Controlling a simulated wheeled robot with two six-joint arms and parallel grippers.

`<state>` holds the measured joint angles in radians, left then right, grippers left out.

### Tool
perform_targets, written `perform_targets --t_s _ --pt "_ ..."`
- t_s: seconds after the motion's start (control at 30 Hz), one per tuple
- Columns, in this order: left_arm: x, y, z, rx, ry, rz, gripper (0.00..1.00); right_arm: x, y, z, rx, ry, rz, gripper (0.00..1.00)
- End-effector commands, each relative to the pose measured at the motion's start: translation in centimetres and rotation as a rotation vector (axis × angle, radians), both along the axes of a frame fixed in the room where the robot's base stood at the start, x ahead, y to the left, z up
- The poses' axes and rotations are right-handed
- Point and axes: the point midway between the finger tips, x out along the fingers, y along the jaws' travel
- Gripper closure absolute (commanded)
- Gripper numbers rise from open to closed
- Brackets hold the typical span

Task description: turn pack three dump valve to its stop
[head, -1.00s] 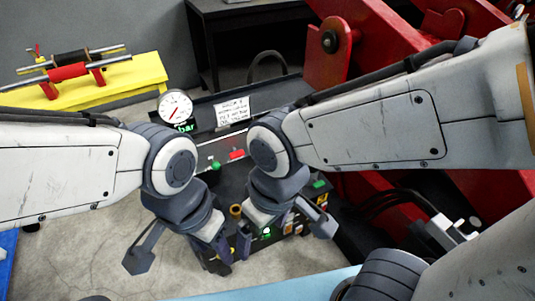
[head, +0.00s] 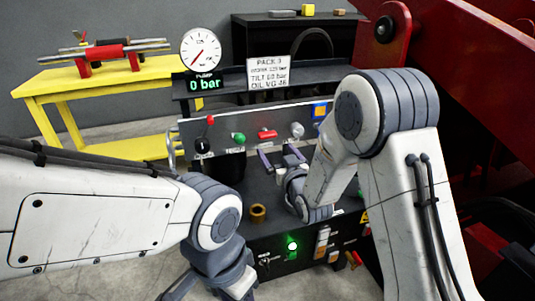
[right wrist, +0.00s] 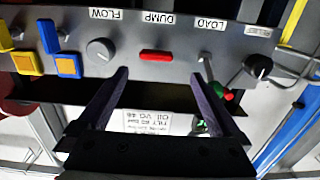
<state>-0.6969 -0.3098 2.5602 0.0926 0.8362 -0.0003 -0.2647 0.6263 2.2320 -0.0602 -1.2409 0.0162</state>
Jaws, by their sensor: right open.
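The dump valve is the red bar handle (head: 268,134) on the pack's sloping control panel, lying about level. In the right wrist view the red handle (right wrist: 156,57) sits by the upside-down DUMP label. My right gripper (head: 279,157) is open and empty just in front of the panel, below the handle. In the right wrist view its purple fingers (right wrist: 158,78) stand apart, one on each side of the handle's line, with no contact visible. My left gripper (head: 205,285) hangs low at the bottom edge, partly cut off; its jaws are unclear.
Beside the handle are a green-ended load lever (head: 238,138) and a silver flow knob (head: 297,130). The black relief knob (head: 202,146) is further left. The gauge display (head: 205,84) reads 0 bar. A sign (head: 268,74) says PACK 3. A yellow bench (head: 105,75) stands behind left.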

Motion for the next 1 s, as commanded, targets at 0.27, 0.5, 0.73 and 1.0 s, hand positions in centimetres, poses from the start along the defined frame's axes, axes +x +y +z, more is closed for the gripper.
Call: perform_targets --t_s 0.27,0.5,0.73,1.0 --pt "0.0 0.0 -1.0 -0.001 -0.001 0.000 0.50 2.1 0.0 -0.5 0.016 -0.049 -0.008 0.00" --pt "0.0 0.0 -1.6 -0.001 -0.001 0.000 0.50 6.4 1.4 -0.6 0.017 -0.048 -0.007 0.00" --pt "0.0 0.0 -2.0 -0.001 -0.001 0.000 0.50 9.3 2.4 -0.6 0.016 -0.046 -0.007 0.00" --pt "0.0 0.0 -2.1 0.000 0.000 0.000 0.50 10.3 2.7 -0.5 0.015 -0.044 -0.007 0.00"
